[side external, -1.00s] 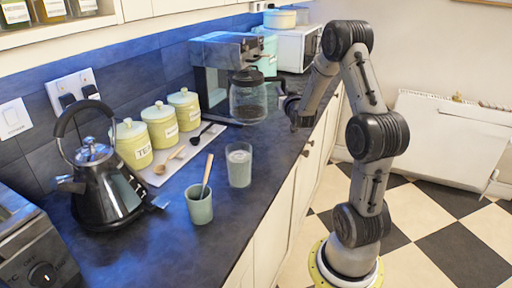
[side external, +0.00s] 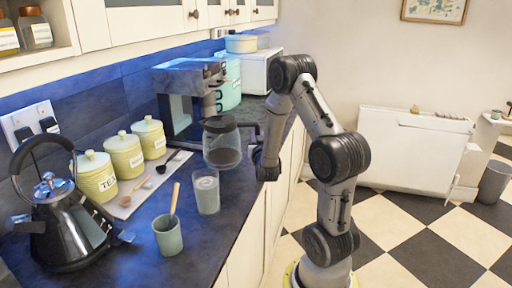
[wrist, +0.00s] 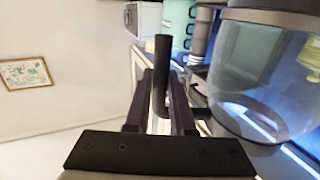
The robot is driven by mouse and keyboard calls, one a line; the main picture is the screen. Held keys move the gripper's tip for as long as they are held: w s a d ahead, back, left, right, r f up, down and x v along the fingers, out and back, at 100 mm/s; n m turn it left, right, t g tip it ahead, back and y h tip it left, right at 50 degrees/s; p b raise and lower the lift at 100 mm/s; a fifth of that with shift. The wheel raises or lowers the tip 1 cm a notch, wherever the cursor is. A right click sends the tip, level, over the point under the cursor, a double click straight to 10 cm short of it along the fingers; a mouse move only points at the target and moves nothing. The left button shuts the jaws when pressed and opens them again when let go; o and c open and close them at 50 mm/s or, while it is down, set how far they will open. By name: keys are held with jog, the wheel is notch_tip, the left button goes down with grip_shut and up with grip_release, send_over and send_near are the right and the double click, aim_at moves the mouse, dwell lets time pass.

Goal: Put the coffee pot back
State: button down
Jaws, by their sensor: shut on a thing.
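The glass coffee pot (side external: 222,147) has a dark lid and a dark lower part. It is upright in front of the coffee machine (side external: 180,105), apart from its base and to its right. My gripper (side external: 259,152) is to the right of the pot and shut on its dark handle. In the wrist view the handle (wrist: 162,65) stands between the fingers (wrist: 162,92), and the pot's clear glass body (wrist: 262,70) fills the right side. Whether the pot's bottom touches the counter cannot be told.
A glass tumbler (side external: 206,190) stands close in front of the pot. A green cup (side external: 168,236) with a wooden stick, a tray with spoons, yellow canisters (side external: 124,155) and a kettle (side external: 68,222) crowd the counter's left. A white microwave (side external: 256,72) stands behind.

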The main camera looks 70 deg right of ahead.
jog(key=shift+f, duration=1.75)
jog(key=c, duration=0.8)
grip_release()
jog(key=shift+f, duration=0.1)
jog(key=shift+o, duration=0.2)
jog(key=shift+a+r, duration=0.15)
jog(key=shift+r, duration=0.05)
jog(key=v, duration=1.2)
